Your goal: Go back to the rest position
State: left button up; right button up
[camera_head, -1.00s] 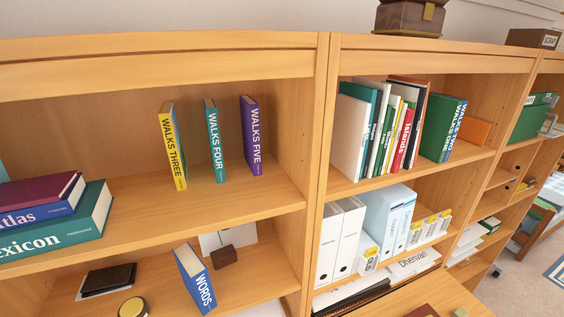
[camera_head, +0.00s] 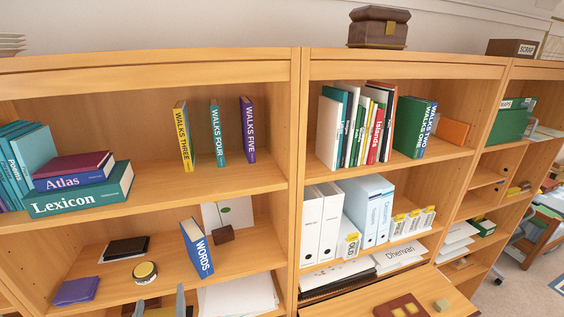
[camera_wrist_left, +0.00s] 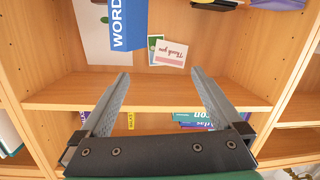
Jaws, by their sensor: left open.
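My left gripper (camera_head: 160,303) shows at the bottom edge of the head view, with only its two grey fingertips in sight. In the left wrist view the fingers (camera_wrist_left: 160,75) are spread apart with nothing between them. They are in front of the bookcase, and the blue WORDS book (camera_wrist_left: 129,24) lies beyond them. In the head view that WORDS book (camera_head: 197,249) leans on the lower shelf, to the right of the fingertips. My right gripper is not in view.
The upper shelf holds Walks Three (camera_head: 184,137), Walks Four (camera_head: 217,135), Walks Five (camera_head: 248,130) and the Lexicon book (camera_head: 80,197). A round tin (camera_head: 145,272) and a dark wallet (camera_head: 126,248) lie on the lower shelf. White binders (camera_head: 311,225) stand in the right-hand bay.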

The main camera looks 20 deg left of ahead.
pick_arm(q)
jog(key=w+d+r+t+h, duration=0.1)
jog(key=w+d+r+t, duration=0.15)
jog(key=r, duration=0.65)
jog(key=w+d+r+t+p, duration=0.1)
jog(key=d+r+t, duration=0.25)
jog(key=r, duration=0.55)
jog(key=w+d+r+t+h, duration=0.15)
jog(key=d+r, duration=0.25)
jog(key=r, duration=0.5)
jog(key=s+d+r+m+t+h, duration=0.4)
jog(key=d+r+m+h, duration=0.1)
jog(key=r, duration=0.4)
jog(key=s+d+r+m+t+h, duration=0.4)
jog(key=s+d+r+m+h, duration=0.1)
jog(key=r, duration=0.5)
jog(key=shift+d+r+m+h+p, duration=0.15)
jog(key=shift+d+m+h+p, duration=0.25)
jog(key=shift+d+m, duration=0.35)
